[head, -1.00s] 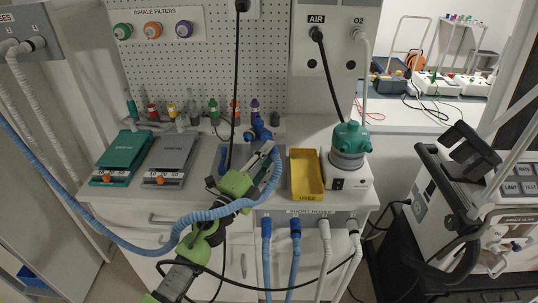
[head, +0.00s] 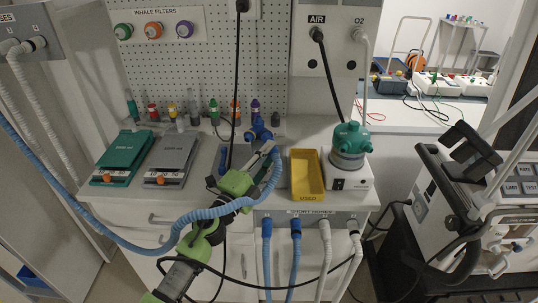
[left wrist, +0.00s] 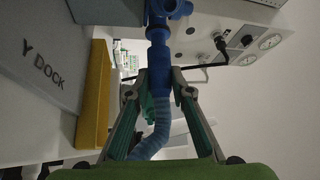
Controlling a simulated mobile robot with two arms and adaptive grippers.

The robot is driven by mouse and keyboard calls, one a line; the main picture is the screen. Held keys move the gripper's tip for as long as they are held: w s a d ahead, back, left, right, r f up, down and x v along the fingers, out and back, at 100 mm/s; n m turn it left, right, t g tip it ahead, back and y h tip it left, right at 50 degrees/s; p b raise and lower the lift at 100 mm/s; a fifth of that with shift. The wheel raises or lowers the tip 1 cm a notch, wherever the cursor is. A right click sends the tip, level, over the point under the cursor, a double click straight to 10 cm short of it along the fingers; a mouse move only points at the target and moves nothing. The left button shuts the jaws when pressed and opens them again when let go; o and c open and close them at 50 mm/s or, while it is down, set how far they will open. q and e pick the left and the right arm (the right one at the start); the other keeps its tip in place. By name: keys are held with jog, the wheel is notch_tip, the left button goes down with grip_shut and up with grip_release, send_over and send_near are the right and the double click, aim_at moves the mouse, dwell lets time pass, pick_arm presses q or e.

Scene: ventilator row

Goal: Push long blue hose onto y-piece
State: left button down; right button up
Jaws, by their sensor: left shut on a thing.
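The blue y-piece (head: 258,130) sits at the dock on the bench. It also shows at the top of the left wrist view (left wrist: 168,8). The long blue hose (head: 130,246) runs from the left wall, droops, and curves over my left arm to the dock. My right gripper is not in view.
A yellow tray (head: 307,175) stands right of the dock, beside a teal-topped humidifier (head: 350,145). Green and grey flat boxes (head: 124,157) lie left. Several short hoses (head: 296,255) hang at the bench front. A black cable hangs near my left arm.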

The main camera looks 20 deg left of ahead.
pick_arm(q)
jog(key=shift+w+a, duration=0.55)
jog(key=shift+w, duration=0.35)
dwell(0.8)
jog(key=c, duration=1.7)
grip_release()
